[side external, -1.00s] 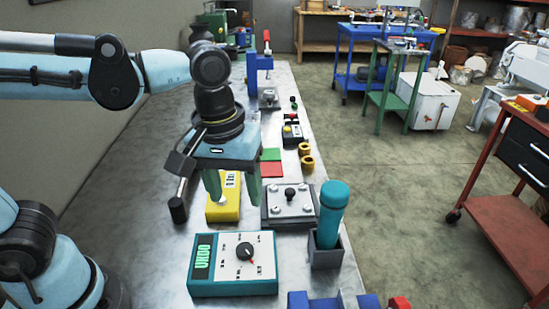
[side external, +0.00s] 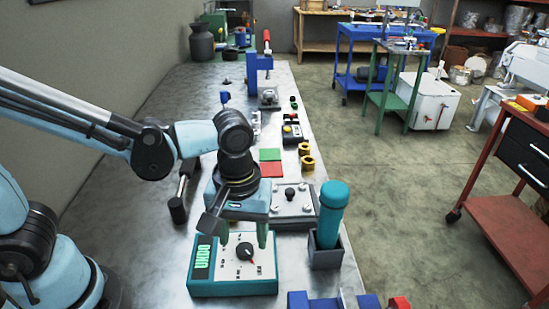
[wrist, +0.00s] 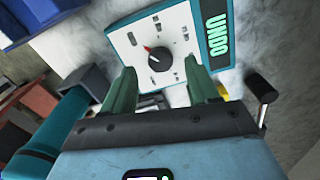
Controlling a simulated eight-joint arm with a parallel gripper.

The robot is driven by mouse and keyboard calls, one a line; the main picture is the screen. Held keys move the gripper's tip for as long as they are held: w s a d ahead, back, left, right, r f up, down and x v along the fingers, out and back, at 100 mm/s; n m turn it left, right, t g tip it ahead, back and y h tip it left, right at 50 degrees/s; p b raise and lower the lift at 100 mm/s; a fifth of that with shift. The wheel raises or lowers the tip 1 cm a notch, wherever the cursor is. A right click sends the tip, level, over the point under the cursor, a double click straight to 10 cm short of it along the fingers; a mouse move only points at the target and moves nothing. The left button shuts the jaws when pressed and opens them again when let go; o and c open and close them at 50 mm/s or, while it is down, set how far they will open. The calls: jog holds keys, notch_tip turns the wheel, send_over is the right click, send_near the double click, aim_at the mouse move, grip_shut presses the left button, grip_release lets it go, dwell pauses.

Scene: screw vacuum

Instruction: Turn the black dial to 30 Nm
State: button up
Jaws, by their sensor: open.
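The black dial (side external: 245,251) sits on the white face of a teal box (side external: 232,289) with a green display reading "UNDO" (side external: 202,257). In the wrist view the dial (wrist: 160,59) has a red pointer mark and small labels around it, too small to read. My gripper (side external: 243,241) is open above the box, its two green fingers apart and empty. In the wrist view the gripper (wrist: 160,90) has its fingertips to either side of the dial's near edge. I cannot tell whether they touch the panel.
A teal cylinder (side external: 333,208) stands in a grey holder (side external: 325,256) right of the box. A metal plate with a black knob (side external: 290,193) lies behind my gripper. Blue blocks (side external: 335,301) are at the front edge. Green (side external: 270,154) and red (side external: 271,170) pads lie further back.

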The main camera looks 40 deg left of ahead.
aim_at(244, 249)
jog(key=shift+f, duration=1.55)
jog(key=c, duration=1)
